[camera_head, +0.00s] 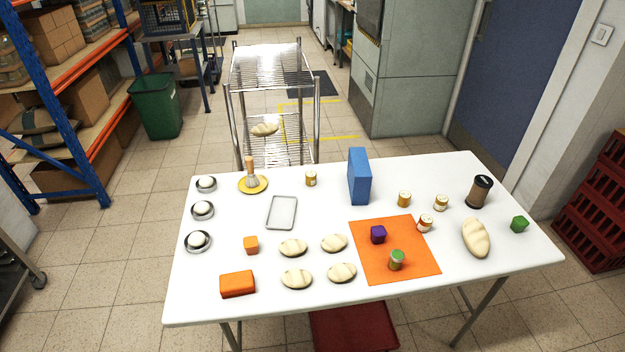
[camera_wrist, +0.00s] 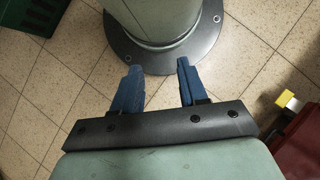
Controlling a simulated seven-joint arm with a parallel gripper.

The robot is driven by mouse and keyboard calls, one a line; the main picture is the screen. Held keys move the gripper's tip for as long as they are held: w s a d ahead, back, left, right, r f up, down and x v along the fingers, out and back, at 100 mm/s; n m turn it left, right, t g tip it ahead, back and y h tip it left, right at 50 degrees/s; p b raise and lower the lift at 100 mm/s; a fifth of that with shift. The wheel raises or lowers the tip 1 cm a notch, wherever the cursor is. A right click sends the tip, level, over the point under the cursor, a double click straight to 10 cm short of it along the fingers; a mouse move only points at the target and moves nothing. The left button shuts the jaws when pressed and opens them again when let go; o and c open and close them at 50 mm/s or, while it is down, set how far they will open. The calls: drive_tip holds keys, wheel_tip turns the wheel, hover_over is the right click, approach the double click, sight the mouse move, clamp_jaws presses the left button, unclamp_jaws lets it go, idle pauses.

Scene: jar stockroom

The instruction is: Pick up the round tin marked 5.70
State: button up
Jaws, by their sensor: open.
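Several small round tins or jars with labels stand on the white table in the head view; the print is too small to read, so I cannot tell which is marked 5.70. One tin (camera_head: 311,179) stands alone at the back middle. A second tin (camera_head: 404,199) and a third tin (camera_head: 441,203) stand right of the blue box. A tin with a reddish label (camera_head: 425,223) is by the orange mat's right edge. A green-topped tin (camera_head: 397,261) stands on the mat. My gripper (camera_wrist: 158,66) shows only in the wrist view, open and empty, above the floor, away from the tins.
A tall blue box (camera_head: 359,176) stands at the back middle. Bread rolls (camera_head: 293,248), a loaf (camera_head: 476,238), a dark-lidded canister (camera_head: 480,191) and a tray (camera_head: 282,212) share the table.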

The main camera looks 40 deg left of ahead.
idle(0.4)
drive_tip(key=o, duration=0.6)
